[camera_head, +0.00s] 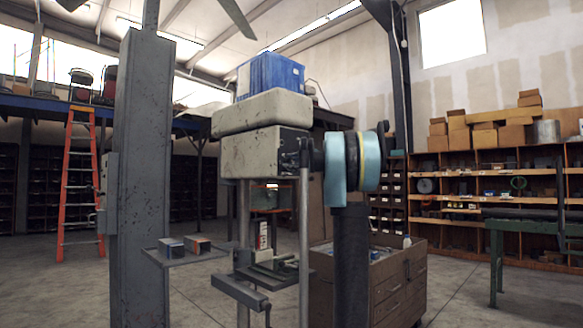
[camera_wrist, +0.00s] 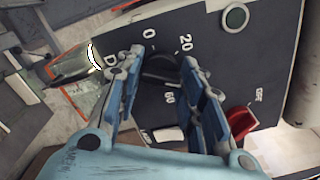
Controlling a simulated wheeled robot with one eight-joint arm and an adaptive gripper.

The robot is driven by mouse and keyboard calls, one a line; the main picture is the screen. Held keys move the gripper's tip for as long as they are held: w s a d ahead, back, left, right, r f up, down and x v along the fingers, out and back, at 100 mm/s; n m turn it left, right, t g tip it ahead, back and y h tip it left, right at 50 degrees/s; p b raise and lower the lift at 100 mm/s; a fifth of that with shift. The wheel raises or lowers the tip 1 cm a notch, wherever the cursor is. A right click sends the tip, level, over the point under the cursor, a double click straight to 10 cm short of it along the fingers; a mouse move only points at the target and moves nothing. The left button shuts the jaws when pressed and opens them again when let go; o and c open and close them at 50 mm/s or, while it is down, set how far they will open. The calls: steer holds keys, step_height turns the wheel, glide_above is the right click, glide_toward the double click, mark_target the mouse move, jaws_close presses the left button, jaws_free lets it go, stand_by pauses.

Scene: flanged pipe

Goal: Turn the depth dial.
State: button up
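The depth dial (camera_wrist: 160,69) is a dark round knob on a dark panel in the wrist view, with 0, 20 and 60 printed around it. My gripper (camera_wrist: 161,58) has its two blue fingers spread, one on each side of the dial. I cannot tell whether either fingertip touches it. The fingers hide part of the dial's sides and scale. In the head view the grey drill-press-like machine (camera_head: 262,152) stands at the centre, and my arm's end reaches its right side. The dial and fingertips cannot be made out clearly there.
A grey post (camera_head: 143,160) and a brown drawer cabinet (camera_head: 390,285) stand near the machine.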

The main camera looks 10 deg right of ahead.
steer(key=o, duration=0.4)
steer(key=shift+s+a+f, duration=0.1)
steer(key=v, duration=1.2)
steer(key=s+a+f+n+g+h, duration=0.1)
steer(key=s+a+f+n+g, duration=0.3)
steer(key=s+f, duration=0.5)
steer(key=s+a+f+n+g+h, duration=0.15)
steer(key=s+a+f, duration=0.4)
steer(key=f, duration=0.55)
steer(key=s+a+f+n+g+h, duration=0.1)
steer(key=s+a+f+n+g, duration=0.3)
steer(key=s+f, duration=0.55)
steer(key=s+d+f+n+g+h, duration=0.1)
steer(key=s+d+f+n+h, duration=0.1)
steer(key=s+f, duration=0.5)
steer(key=s+d+f+n+g+h, duration=0.1)
steer(key=s+d+f+n+h, duration=0.1)
steer(key=s+f, duration=0.6)
steer(key=s+d+f+n+g+h, duration=0.1)
steer(key=s+d+f+n+h, duration=0.1)
steer(key=s+f, duration=0.6)
steer(key=shift+s+d+f+n+h, duration=0.1)
steer(key=shift+f+n+h, duration=0.15)
steer(key=shift+f, duration=1)
steer(key=shift+w+d+f+n+h, duration=0.15)
steer(key=shift+f+n, duration=0.1)
steer(key=shift+f, duration=1)
steer(key=shift+s+d+f+n+h, duration=0.15)
steer(key=shift+f+n, duration=0.1)
steer(key=shift+f, duration=1)
